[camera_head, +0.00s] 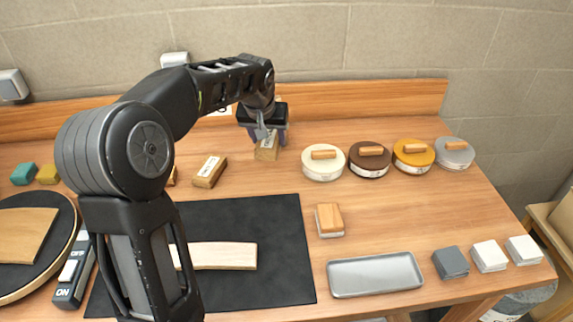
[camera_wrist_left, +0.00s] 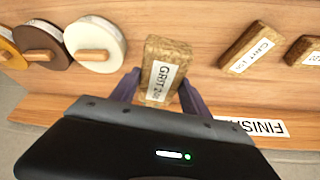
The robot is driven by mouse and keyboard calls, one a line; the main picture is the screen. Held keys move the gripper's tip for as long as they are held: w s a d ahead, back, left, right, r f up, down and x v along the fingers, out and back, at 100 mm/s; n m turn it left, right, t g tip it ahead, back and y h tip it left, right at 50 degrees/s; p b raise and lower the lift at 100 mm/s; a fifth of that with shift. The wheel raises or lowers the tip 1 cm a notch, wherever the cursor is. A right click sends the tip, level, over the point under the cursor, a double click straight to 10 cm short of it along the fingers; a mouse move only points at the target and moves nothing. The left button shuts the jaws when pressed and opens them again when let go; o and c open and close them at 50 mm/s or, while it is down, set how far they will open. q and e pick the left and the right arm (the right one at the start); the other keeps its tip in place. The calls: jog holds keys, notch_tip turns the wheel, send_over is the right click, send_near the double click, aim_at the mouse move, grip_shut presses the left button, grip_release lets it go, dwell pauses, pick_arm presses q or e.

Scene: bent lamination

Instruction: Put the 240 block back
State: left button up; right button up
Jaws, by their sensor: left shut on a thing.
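My left gripper (camera_head: 262,138) is over the back of the table, pointing down. It is shut on a cork-brown sanding block (camera_head: 267,153) with a white label. In the left wrist view the block (camera_wrist_left: 155,88) sits between the two fingers (camera_wrist_left: 160,92), its label facing the camera. I cannot tell whether the block touches the table. A similar labelled block (camera_head: 210,171) lies to its left, and another (camera_head: 172,176) is mostly hidden by my arm. My right gripper is not in view.
A FINISH label (camera_wrist_left: 262,127) is on the back ledge. Round lidded tins, the white one (camera_head: 323,164) nearest, stand right of the gripper. A black mat (camera_head: 280,230) holds a pale wood strip (camera_head: 225,255). A wood-topped block (camera_head: 329,220) and grey tray (camera_head: 375,274) are nearer.

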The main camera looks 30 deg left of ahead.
pick_arm(q)
jog(key=shift+w+a+r+n, duration=0.15)
jog(key=shift+w+n, duration=0.15)
jog(key=shift+n, duration=0.2)
jog(key=shift+a+n+y, duration=0.1)
jog(key=shift+n+y, duration=0.2)
jog(key=shift+s+a+r+n+g, duration=0.1)
jog(key=shift+s+n+g, duration=0.25)
jog(key=shift+n, duration=0.15)
jog(key=shift+w, duration=0.1)
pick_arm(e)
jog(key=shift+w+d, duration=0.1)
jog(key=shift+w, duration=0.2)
pick_arm(q)
jog(key=shift+f+p, duration=0.45)
jog(key=shift+f, duration=2.75)
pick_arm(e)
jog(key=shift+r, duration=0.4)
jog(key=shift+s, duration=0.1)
